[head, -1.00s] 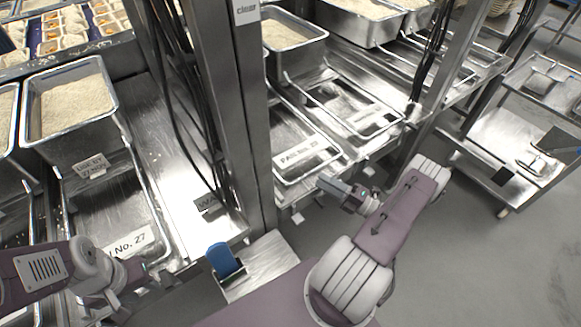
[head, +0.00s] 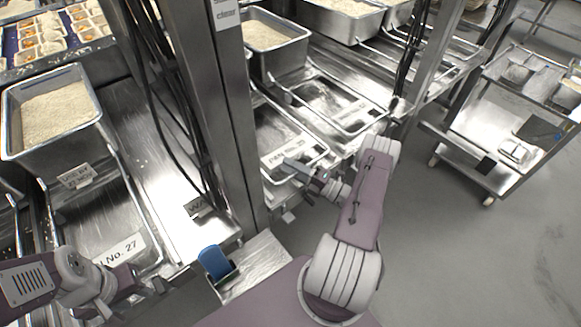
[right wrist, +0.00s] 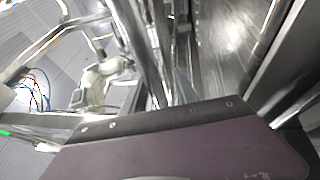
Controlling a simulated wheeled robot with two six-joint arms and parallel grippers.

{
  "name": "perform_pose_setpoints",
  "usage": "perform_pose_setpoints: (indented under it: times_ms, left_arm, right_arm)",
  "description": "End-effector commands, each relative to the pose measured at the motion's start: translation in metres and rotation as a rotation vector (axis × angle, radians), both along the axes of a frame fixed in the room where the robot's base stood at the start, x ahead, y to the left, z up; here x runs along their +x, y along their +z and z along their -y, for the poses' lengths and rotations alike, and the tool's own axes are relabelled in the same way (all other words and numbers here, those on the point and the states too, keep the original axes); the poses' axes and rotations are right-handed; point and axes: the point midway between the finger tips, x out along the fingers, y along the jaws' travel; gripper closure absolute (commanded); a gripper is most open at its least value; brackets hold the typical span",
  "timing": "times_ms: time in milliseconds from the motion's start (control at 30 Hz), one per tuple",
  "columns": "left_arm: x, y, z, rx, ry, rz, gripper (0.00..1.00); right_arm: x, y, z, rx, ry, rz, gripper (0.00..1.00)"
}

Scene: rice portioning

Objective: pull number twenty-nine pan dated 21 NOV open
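The sliding frame labelled PAN No. 29 (head: 287,153) is in the middle of the head view, just right of the steel post. A steel pan of rice (head: 275,58) stands behind it. No 21 NOV date is readable on it. My right gripper (head: 290,165) is at the front end of the No. 29 frame, overlapping its label edge; I cannot tell whether it touches. Its fingers are too small to read as open or shut, and the right wrist view is unclear. My left gripper (head: 150,287) is low at the left, near the No. 27 frame (head: 148,236); its fingers are unclear.
The steel post (head: 228,120) with hanging black cables stands between the No. 27 and No. 29 bays. A rice pan (head: 14,142) with a small tag is at the left. A blue item (head: 213,261) sits in front of the post. A steel cart (head: 480,130) stands at the right.

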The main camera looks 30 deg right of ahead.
Motion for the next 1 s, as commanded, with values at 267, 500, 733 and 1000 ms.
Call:
perform_pose_setpoints:
  times_ms: [267, 500, 733, 1000]
  left_arm:
    - [0.0000, 0.0002, 0.0000, 0.000, 0.000, 0.000, 0.64]
    - [0.0000, 0.0004, 0.0000, 0.000, 0.000, 0.000, 0.64]
    - [0.0000, 0.0006, 0.0000, 0.000, 0.000, 0.000, 0.64]
    - [0.0000, 0.0007, 0.0000, 0.000, 0.000, 0.000, 0.64]
  right_arm:
    - [-0.0002, 0.0013, 0.0004, 0.000, 0.000, 0.004, 1.00]
    - [-0.0001, 0.0025, 0.0008, -0.001, 0.000, 0.007, 1.00]
    - [0.0001, 0.0031, 0.0012, -0.003, -0.001, 0.008, 1.00]
    - [0.0003, 0.0035, 0.0016, -0.003, -0.001, 0.009, 1.00]
